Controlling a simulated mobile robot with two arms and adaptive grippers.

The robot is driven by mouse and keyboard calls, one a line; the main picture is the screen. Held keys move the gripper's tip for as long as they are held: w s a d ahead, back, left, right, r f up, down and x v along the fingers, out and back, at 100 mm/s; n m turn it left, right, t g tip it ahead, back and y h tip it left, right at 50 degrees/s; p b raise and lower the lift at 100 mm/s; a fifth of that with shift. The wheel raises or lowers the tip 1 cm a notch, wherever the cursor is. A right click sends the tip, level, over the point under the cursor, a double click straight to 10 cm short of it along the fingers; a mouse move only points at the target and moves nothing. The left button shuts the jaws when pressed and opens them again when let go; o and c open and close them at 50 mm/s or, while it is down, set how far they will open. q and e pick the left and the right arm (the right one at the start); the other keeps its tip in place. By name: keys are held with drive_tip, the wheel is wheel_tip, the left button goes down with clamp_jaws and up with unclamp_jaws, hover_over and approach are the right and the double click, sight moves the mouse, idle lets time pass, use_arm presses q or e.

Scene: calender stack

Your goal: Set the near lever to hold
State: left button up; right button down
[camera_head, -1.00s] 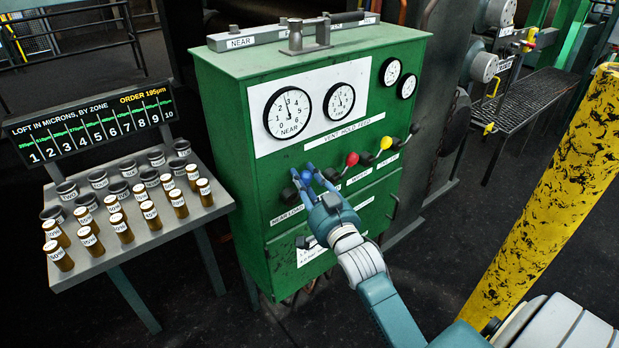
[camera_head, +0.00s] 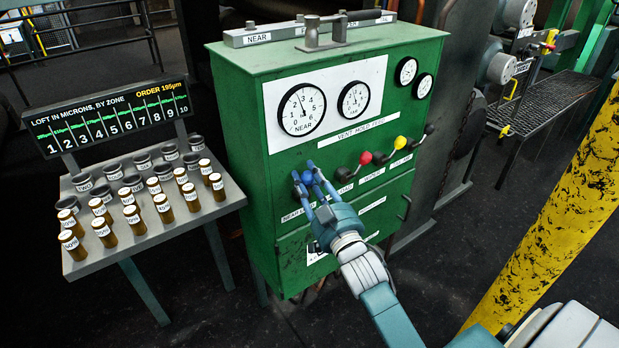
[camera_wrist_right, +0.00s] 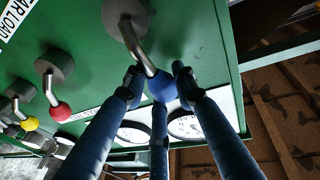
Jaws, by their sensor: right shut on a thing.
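The near lever has a blue knob (camera_head: 307,178) and sits at the left end of the lever row on the green cabinet (camera_head: 250,150). It also shows in the right wrist view as a blue ball (camera_wrist_right: 162,87) on a bent metal stem. My right gripper (camera_head: 309,176) is shut on this knob, and its blue fingers hide part of it in the head view. In the wrist view the fingers (camera_wrist_right: 158,95) surround the ball. The label VENT HOLD FEED (camera_head: 367,130) is above the levers. My left gripper is not in view.
A red-knobbed lever (camera_head: 366,158), a yellow-knobbed lever (camera_head: 400,142) and a dark-knobbed lever (camera_head: 428,129) stand to the right. Dials, including the NEAR dial (camera_head: 301,109), are above. A yellow post (camera_head: 560,210) is right.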

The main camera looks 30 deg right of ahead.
drive_tip(key=shift+r, duration=0.1)
drive_tip(key=c, duration=1.5)
unclamp_jaws()
drive_tip(key=shift+a, duration=0.1)
drive_tip(key=shift+o, duration=0.2)
drive_tip(key=shift+s+f, duration=0.2)
drive_tip(key=s+a+f, duration=0.1)
drive_tip(key=s, duration=1)
drive_tip(key=shift+s+a+f, duration=0.15)
drive_tip(key=shift+a+f, duration=0.05)
drive_tip(key=shift+f, duration=0.1)
